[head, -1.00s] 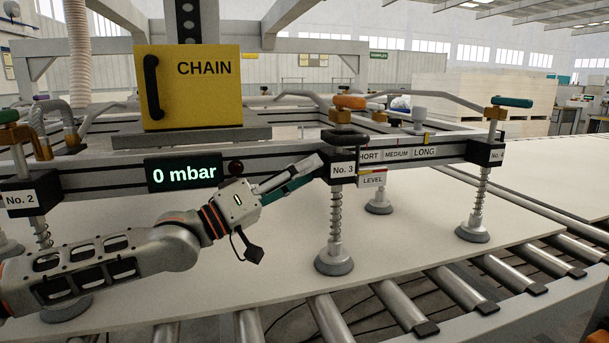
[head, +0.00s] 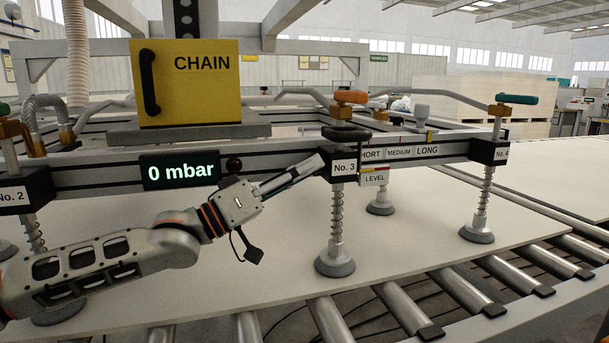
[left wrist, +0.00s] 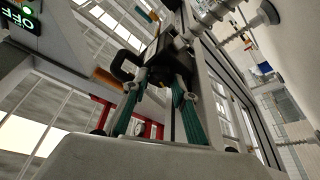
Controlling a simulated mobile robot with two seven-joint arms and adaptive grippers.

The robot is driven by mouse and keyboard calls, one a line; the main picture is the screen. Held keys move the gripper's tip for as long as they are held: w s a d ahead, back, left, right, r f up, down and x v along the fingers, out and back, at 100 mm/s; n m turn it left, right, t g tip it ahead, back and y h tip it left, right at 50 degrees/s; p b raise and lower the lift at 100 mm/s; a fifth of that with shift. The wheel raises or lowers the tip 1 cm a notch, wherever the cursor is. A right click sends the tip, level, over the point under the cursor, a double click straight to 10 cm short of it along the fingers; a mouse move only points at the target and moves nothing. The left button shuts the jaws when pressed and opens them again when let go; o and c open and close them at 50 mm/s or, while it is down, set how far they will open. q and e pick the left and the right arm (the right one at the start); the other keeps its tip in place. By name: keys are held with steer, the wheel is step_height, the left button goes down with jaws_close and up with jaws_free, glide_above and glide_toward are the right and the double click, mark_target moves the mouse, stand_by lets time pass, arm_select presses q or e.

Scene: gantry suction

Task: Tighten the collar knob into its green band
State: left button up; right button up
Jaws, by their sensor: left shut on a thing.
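My left gripper (head: 322,162) reaches in from the left to the left side of the black No. 3 block (head: 345,168). In the left wrist view its two green-padded fingers (left wrist: 160,82) close on a dark part that is mostly hidden, which I take to be the collar knob. A flat black round knob (head: 345,133) sits on top of the No. 3 block, above the fingertips. I cannot make out a green band. My right gripper is not in view.
An orange handle (head: 350,97) stands above the black knob. A LEVEL tag (head: 374,177) hangs right of the block. The display (head: 182,171) reads 0 mbar. A suction cup (head: 335,262) rests on the pale board (head: 240,285), with rollers (head: 400,306) in front.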

arm_select(q)
steer(key=m+g, duration=0.1)
steer(key=m, duration=0.1)
steer(key=m+h, duration=0.1)
steer(key=m, duration=0.1)
steer(key=shift+w+f+m+g+h, duration=0.1)
steer(key=shift+m+g+h, duration=0.2)
steer(key=shift+m+g, duration=0.1)
steer(key=o, duration=1.1)
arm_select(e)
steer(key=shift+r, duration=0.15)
arm_select(q)
steer(key=v, duration=1.2)
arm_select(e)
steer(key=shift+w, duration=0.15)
